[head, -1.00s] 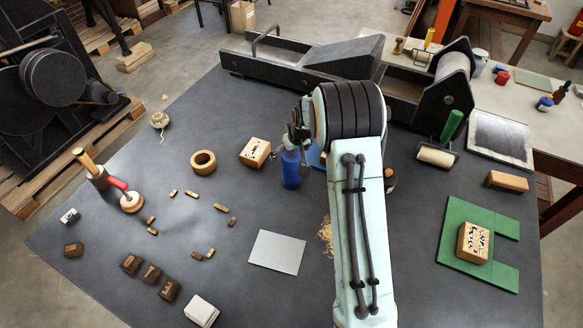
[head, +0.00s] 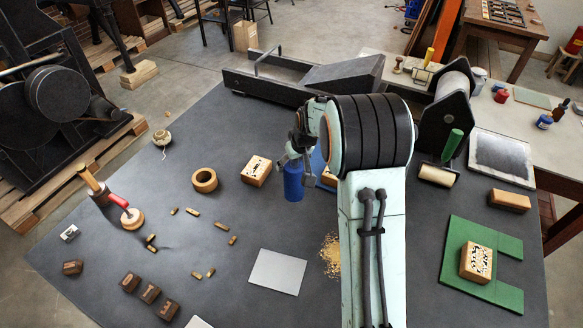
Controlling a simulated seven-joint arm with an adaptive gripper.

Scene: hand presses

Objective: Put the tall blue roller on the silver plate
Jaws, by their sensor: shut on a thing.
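The tall blue roller (head: 293,184) is upright in the head view, left of my arm. My gripper (head: 291,160) is shut on its top from above, and the fingers hide its upper end. I cannot tell for sure whether its bottom is clear of the table. The silver plate (head: 277,271) lies flat and bare on the dark table, nearer to the camera and a little left of the roller, apart from it.
A wooden block with a printed face (head: 256,171) and a wooden ring (head: 204,180) stand left of the roller. Another block (head: 328,179) and a blue thing, partly hidden, are close on its right. Yellowish crumbs (head: 331,254) lie right of the plate. Between roller and plate the table is clear.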

